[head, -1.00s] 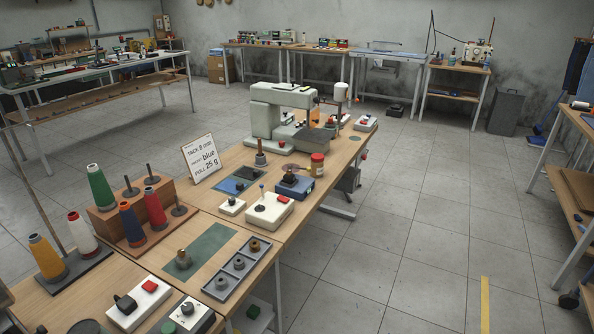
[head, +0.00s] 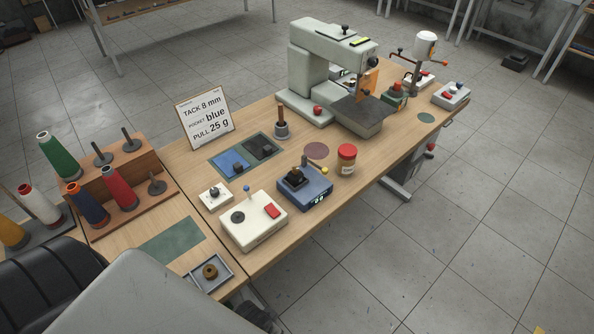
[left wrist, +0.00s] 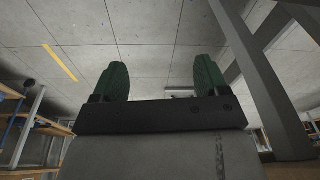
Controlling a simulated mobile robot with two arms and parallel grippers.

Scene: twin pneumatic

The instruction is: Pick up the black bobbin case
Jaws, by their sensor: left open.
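A small black block (head: 265,150) sits on the black half of a two-colour mat. A dark blue block (head: 238,168) sits on its blue half. Another black piece (head: 295,177) sits on top of a blue device with a lit display. I cannot tell for certain which black piece is the bobbin case. My left gripper (left wrist: 164,82) shows in the left wrist view with its two green fingers apart and nothing between them. My right gripper is in neither view.
A sewing machine (head: 322,65) stands at the back. A sign (head: 206,118), a white box with a red button (head: 254,222) and a red-lidded jar (head: 346,160) stand around the mat. Thread cones fill the left. My grey arm hides the near-left table.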

